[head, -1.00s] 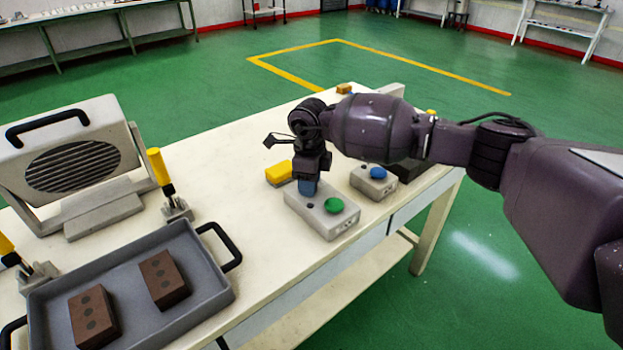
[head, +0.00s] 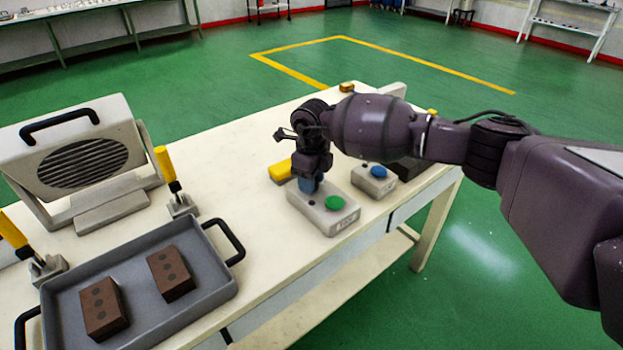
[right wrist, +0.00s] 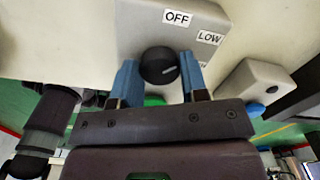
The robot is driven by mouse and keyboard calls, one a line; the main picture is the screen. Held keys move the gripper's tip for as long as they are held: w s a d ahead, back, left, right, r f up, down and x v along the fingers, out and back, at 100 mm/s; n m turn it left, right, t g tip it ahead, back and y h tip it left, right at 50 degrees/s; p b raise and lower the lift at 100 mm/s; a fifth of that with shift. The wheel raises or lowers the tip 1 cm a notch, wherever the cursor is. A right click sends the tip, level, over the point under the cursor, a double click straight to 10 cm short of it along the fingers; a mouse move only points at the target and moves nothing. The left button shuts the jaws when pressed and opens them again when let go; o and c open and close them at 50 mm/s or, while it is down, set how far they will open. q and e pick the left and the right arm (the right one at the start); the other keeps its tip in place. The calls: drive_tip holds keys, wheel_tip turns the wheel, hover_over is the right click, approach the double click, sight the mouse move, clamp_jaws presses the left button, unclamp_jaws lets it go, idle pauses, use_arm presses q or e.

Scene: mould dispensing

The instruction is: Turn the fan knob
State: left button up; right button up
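The fan knob (right wrist: 158,65) is a round black knob with a pale mark toward its right side. It sits on a grey control box (head: 336,217), which carries a green button (head: 334,202) and OFF (right wrist: 177,18) and LOW (right wrist: 209,38) labels. My right gripper (head: 309,186) points down onto this box. In the right wrist view its two blue fingers (right wrist: 159,75) stand on either side of the knob, apparently touching it. My left gripper is not in view.
A second box with a blue button (head: 378,171) stands just right, and a yellow block (head: 281,170) lies behind. A grey tray (head: 215,290) with two brown blocks and a grilled grey unit (head: 110,130) stand left. The table middle is clear.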

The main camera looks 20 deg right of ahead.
drive_tip(key=o, duration=0.4)
wheel_tip(320, 180, up, 11)
drive_tip(key=shift+f+p, duration=0.1)
drive_tip(key=shift+p, duration=0.55)
